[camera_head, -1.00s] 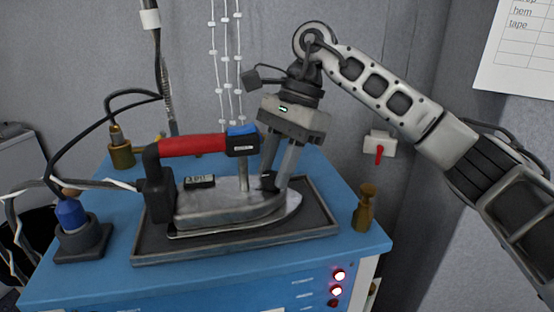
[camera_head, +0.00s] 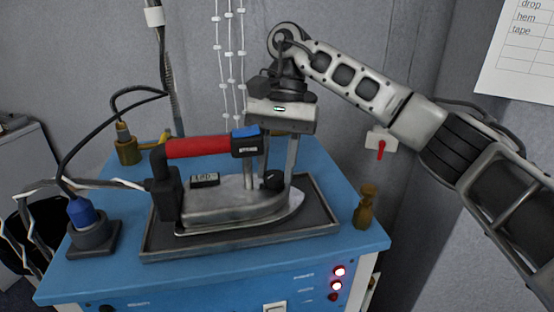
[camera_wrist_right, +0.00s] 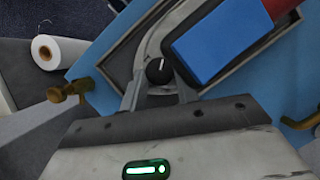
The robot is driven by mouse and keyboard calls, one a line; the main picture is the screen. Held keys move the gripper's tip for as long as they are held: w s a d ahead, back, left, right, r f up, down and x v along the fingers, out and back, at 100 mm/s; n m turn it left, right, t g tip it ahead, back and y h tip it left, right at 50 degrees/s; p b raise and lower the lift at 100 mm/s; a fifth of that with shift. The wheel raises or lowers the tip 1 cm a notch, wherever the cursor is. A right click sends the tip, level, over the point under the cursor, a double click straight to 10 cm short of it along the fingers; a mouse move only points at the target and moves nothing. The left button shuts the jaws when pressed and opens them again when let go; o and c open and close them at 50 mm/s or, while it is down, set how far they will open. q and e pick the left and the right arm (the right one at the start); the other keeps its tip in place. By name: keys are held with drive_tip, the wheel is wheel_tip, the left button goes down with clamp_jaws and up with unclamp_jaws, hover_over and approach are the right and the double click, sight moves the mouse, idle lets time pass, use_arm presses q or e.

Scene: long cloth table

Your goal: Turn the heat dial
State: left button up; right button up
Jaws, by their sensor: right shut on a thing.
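A steam iron with a silver body (camera_head: 235,205) and a red handle (camera_head: 198,147) rests on a dark tray (camera_head: 322,222). Its small black heat dial (camera_head: 272,180) is on top of the body, right of the handle. My right gripper (camera_head: 276,178) points down over the iron, with its two fingers around the dial and shut on it. In the wrist view the dial (camera_wrist_right: 159,71) sits between the fingertips (camera_wrist_right: 158,84), and its white mark points nearly straight up. The blue handle end (camera_wrist_right: 207,47) lies close by. My left gripper is not in view.
The tray is on a blue workbench (camera_head: 110,270). A brass piece (camera_head: 366,207) stands at the right edge, and a blue-topped fitting (camera_head: 84,222) with a cable is at the left. Cords (camera_head: 228,60) hang behind the iron. A white spool (camera_wrist_right: 55,52) shows in the wrist view.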

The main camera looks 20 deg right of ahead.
idle(0.4)
drive_tip(key=o, duration=1)
